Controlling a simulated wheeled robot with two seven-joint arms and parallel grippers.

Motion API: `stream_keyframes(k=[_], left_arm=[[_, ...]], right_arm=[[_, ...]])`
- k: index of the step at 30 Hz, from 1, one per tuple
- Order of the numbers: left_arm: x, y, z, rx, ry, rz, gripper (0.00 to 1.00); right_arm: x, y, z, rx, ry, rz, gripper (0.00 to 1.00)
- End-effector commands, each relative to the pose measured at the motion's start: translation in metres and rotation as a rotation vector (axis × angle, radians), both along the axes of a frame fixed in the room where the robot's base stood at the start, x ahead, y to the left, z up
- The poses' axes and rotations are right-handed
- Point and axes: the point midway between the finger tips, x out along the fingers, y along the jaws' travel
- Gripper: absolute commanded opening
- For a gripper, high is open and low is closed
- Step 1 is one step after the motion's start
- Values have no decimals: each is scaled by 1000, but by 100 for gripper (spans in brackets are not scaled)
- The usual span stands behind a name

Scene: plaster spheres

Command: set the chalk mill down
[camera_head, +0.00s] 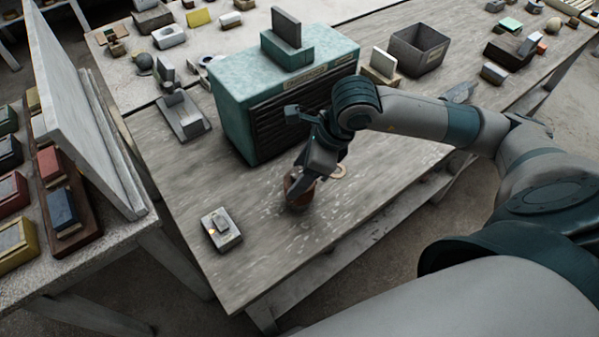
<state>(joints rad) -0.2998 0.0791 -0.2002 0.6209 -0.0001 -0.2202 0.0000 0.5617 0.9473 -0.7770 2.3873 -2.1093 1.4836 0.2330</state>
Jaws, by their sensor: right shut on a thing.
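The chalk mill appears to be the small reddish-brown round piece (297,197) near the front of the wooden table (250,265). My right gripper (302,182) reaches down over it from the right and is shut on it. The fingers cover much of its upper part. I cannot tell whether its underside touches the table top. My left gripper is not in view.
A teal drawer cabinet (232,88) stands just behind my right gripper. A grey bin (418,49) stands farther back. The front table top is mostly bare.

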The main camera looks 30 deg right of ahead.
Motion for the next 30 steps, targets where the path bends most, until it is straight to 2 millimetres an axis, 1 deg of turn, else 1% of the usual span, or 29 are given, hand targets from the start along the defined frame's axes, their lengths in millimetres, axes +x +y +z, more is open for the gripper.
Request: stream_keyframes(k=[12, 24, 30], left_arm=[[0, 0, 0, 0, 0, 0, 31], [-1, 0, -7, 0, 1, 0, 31], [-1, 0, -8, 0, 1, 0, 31]], right_arm=[[0, 0, 1, 1, -1, 0, 10], [0, 0, 0, 2, -2, 1, 10], [0, 1, 1, 2, -1, 0, 10]])
